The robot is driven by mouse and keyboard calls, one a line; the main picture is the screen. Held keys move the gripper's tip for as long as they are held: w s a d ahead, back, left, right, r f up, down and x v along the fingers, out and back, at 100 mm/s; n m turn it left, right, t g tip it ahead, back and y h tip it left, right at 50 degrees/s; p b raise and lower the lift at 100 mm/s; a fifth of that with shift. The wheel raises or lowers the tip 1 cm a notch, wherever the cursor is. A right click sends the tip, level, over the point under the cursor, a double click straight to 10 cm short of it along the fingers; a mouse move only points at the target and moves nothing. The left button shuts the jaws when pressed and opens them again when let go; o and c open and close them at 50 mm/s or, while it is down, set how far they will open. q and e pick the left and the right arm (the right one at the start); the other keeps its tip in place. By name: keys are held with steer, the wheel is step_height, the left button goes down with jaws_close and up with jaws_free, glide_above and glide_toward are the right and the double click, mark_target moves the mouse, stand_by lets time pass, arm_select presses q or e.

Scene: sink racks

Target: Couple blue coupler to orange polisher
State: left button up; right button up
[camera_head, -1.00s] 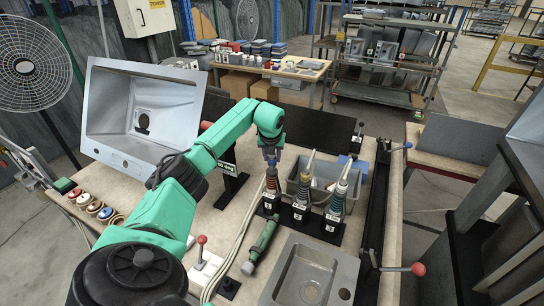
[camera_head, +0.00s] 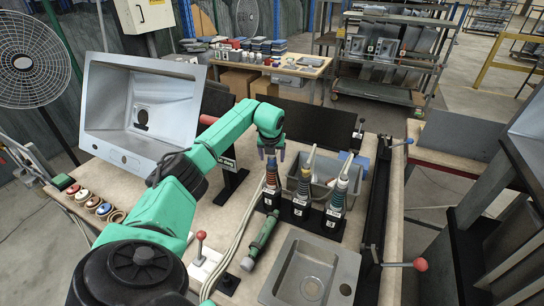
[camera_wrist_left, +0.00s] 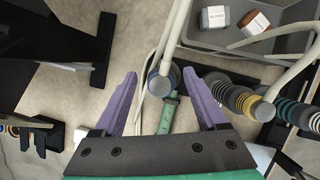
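My left gripper (camera_head: 271,153) is open, above the left of three upright hose couplers. Its purple fingers stand apart in the left wrist view (camera_wrist_left: 161,95), with a blue-ringed coupler end (camera_wrist_left: 160,82) and its pale hose between them, apart from both. In the head view this left coupler (camera_head: 271,182) has a reddish-brown sleeve. The middle coupler (camera_head: 303,186) and the right teal-grey coupler (camera_head: 337,196) stand beside it. A green cylindrical tool (camera_head: 262,238) lies on the bench in front; it also shows in the wrist view (camera_wrist_left: 167,118). I cannot make out an orange polisher. My right gripper is out of view.
A grey bin (camera_head: 320,190) stands behind the couplers. A steel sink (camera_head: 310,275) lies front right, and a larger sink (camera_head: 140,110) stands tilted at the back left. Red-knobbed levers (camera_head: 200,245) and several round discs (camera_head: 92,204) line the bench. Pale hoses run along its middle.

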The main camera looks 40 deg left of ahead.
arm_select(q)
steer(key=shift+r, duration=0.15)
steer(key=shift+s+d+r, duration=0.1)
steer(key=shift+s+r, duration=0.05)
steer(key=shift+r, duration=0.2)
steer(key=b+v, duration=0.3)
steer(key=v, duration=1)
steer(key=shift+d+r, duration=0.15)
steer(key=shift+r, duration=0.1)
steer(key=shift+s+f, duration=0.1)
